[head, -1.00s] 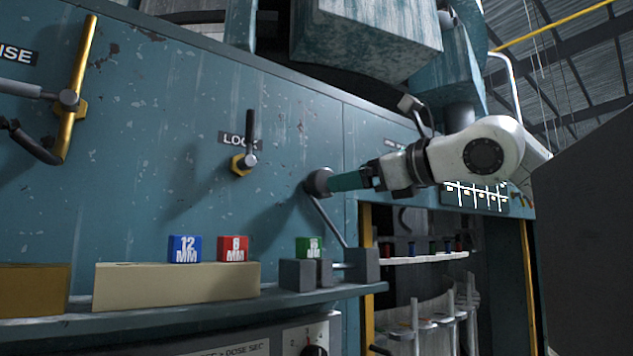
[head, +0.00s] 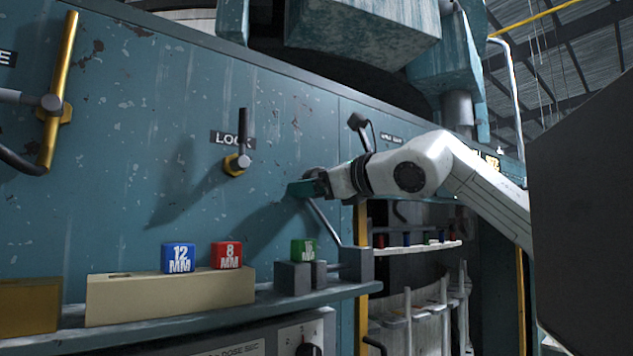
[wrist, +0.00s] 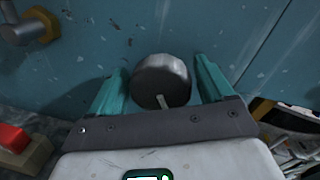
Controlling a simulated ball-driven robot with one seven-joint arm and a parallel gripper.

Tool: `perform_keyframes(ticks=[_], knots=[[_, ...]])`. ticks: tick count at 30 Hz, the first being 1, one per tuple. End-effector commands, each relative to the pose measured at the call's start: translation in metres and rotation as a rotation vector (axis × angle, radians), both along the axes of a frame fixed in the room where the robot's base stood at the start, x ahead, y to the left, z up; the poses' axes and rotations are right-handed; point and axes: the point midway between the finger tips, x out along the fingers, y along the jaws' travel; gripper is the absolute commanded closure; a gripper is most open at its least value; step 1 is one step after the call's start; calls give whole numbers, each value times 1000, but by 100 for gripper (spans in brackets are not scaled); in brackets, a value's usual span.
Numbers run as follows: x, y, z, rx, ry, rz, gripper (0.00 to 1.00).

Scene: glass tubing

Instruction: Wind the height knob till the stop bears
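The dark round knob (head: 317,172) on the teal panel is mostly hidden behind my gripper (head: 303,188) in the head view. In the wrist view the knob (wrist: 160,80) lies between the teal fingers of my gripper (wrist: 161,66). A narrow gap shows on each side, so the gripper looks open around it. A thin grey rod (head: 324,222) slants from near the knob down towards the grey blocks. A green marked block (head: 304,251) stands at the grey blocks (head: 293,277) on the ledge; whether anything bears on it I cannot tell.
A LOCK lever (head: 242,145) stands upright left of the knob. Blue 12 MM (head: 178,257) and red 8 MM (head: 227,255) blocks sit on a beige holder (head: 170,297) on the ledge. A brass-coloured bar (head: 60,90) stands far left. A dark slab (head: 580,200) fills the right.

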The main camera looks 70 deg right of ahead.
Motion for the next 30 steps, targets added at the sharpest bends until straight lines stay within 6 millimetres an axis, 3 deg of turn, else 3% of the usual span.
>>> perform_keyframes(ticks=[2, 14, 30], knots=[[0, 0, 0, 0, 0, 0, 27], [0, 1, 0, 0, 0, 1, 66], [1, 1, -4, 127, -80, 3, 67]])
